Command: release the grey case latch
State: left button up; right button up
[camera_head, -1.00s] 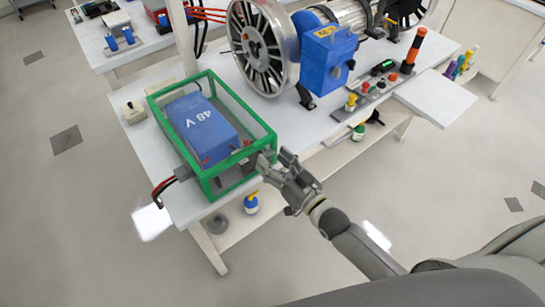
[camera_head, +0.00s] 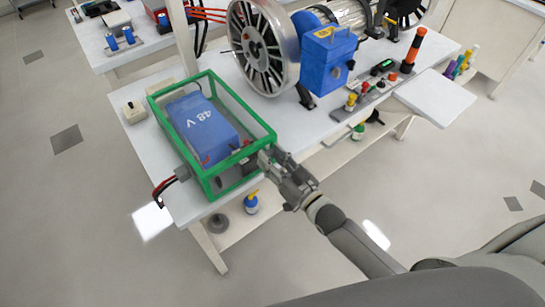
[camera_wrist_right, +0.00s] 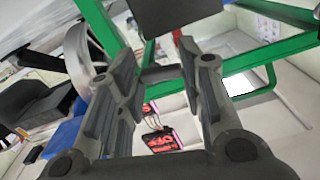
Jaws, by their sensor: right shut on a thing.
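The case (camera_head: 245,106) is a green open frame around a blue block marked 48 V (camera_head: 200,122), on the near left end of the white table. My right gripper (camera_head: 268,157) is at the case's near right corner. In the right wrist view its fingers (camera_wrist_right: 156,62) are closed around a small dark grey piece (camera_wrist_right: 162,74), which appears to be the grey latch, beside the green bars (camera_wrist_right: 282,50). In the head view the gripper mostly hides the latch. Whether the latch is released cannot be told. My left gripper is not in view.
A large spoked wheel (camera_head: 262,45) and a blue box (camera_head: 328,60) stand on the table (camera_head: 300,128) behind the case. Red and black cables (camera_head: 162,188) leave the case at the left. A small bottle (camera_head: 251,204) is below the tabletop. The floor at the front is free.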

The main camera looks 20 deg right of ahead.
jog(key=shift+n, duration=1.2)
jog(key=o, duration=1)
jog(key=v, duration=1.2)
